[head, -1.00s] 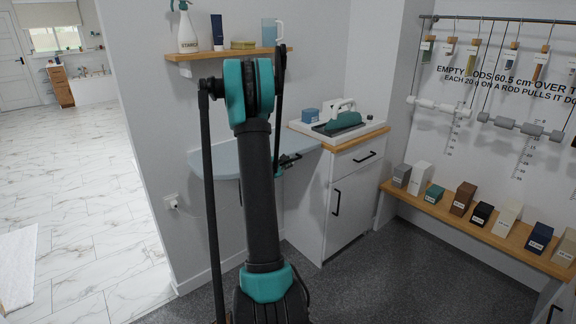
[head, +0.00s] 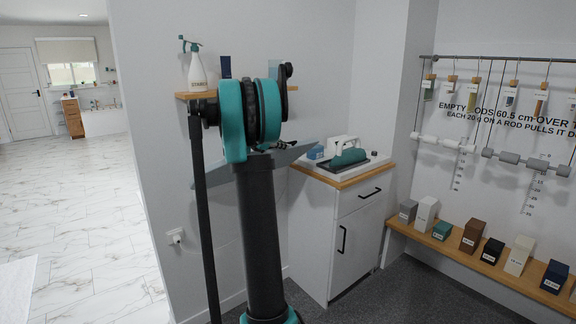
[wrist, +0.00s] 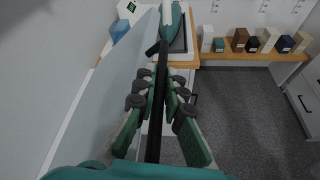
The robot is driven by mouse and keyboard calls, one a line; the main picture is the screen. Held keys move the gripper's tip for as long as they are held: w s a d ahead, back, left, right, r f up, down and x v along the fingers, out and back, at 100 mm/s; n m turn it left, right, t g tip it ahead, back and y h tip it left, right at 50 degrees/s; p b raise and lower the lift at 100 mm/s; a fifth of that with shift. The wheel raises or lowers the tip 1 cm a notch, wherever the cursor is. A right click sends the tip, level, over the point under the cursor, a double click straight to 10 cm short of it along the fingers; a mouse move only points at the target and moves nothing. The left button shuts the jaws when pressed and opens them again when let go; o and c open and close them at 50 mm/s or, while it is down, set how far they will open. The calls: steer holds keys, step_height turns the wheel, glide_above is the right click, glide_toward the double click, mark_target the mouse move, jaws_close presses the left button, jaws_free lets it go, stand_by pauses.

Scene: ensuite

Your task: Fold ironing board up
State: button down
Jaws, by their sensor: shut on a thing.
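The ironing board (head: 207,164) is a pale blue-grey panel by the left wall. In the head view it shows as a thin, tilted wedge, partly hidden behind my arm. In the wrist view the board (wrist: 108,108) is a broad pale surface left of the fingers. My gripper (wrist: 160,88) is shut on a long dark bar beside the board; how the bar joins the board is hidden. In the head view my arm hides most of the gripper.
A wall shelf (head: 186,96) with a spray bottle (head: 197,70) is above the board. A white cabinet (head: 325,230) to the right carries a teal iron (head: 348,158) and a blue box (head: 315,152). A low bench (head: 480,258) holds several blocks. Grey floor lies between.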

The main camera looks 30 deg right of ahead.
steer(key=shift+n+g, duration=0.6)
steer(key=shift+n, duration=0.3)
steer(key=w+r, duration=0.6)
steer(key=shift+a, duration=0.25)
steer(key=w+r, duration=0.4)
steer(key=w, duration=0.3)
steer(key=shift+w+a+r, duration=0.2)
steer(key=shift+a+r, duration=0.1)
steer(key=shift+r, duration=0.1)
steer(key=c, duration=1.6)
jaws_free()
steer(key=shift+a, duration=0.1)
steer(key=v, duration=1.1)
steer(key=shift+a+r, duration=0.2)
steer(key=shift+a, duration=0.15)
